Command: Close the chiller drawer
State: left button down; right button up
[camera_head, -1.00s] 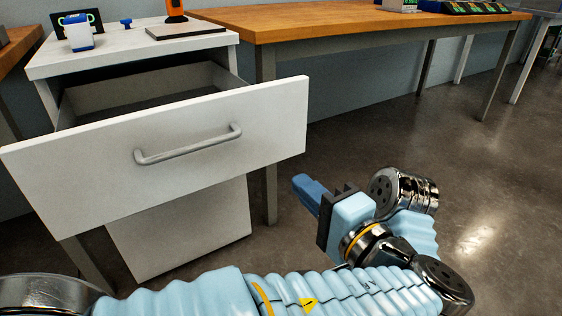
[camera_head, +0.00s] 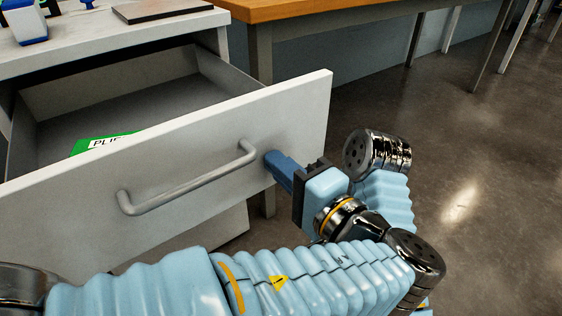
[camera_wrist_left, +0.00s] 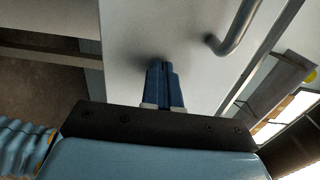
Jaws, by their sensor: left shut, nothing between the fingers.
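The chiller drawer (camera_head: 90,190) is pulled out of the white cabinet, and its inside shows above the front panel. A grey bar handle (camera_head: 190,183) is on its front. My left gripper (camera_head: 271,160) is shut and empty, its blue fingers pointing at the drawer front right of the handle. In the left wrist view, the shut fingertips (camera_wrist_left: 160,66) are at or very near the drawer's front panel (camera_wrist_left: 140,35), beside the handle (camera_wrist_left: 236,28). I cannot tell whether they touch it. My right gripper is not in view.
A green label reading "PLI…" (camera_head: 100,144) lies in the drawer, partly hidden. The cabinet top (camera_head: 100,40) holds a dark flat plate (camera_head: 160,9) and a blue-white item (camera_head: 24,22). A wooden table (camera_head: 300,10) stands behind. The floor (camera_head: 460,150) at right is clear.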

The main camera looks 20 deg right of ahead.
pick_arm(q)
jog(key=b+x, duration=0.3)
jog(key=x, duration=3)
jog(key=shift+w+f, duration=0.15)
jog(key=shift+w+a+r, duration=0.2)
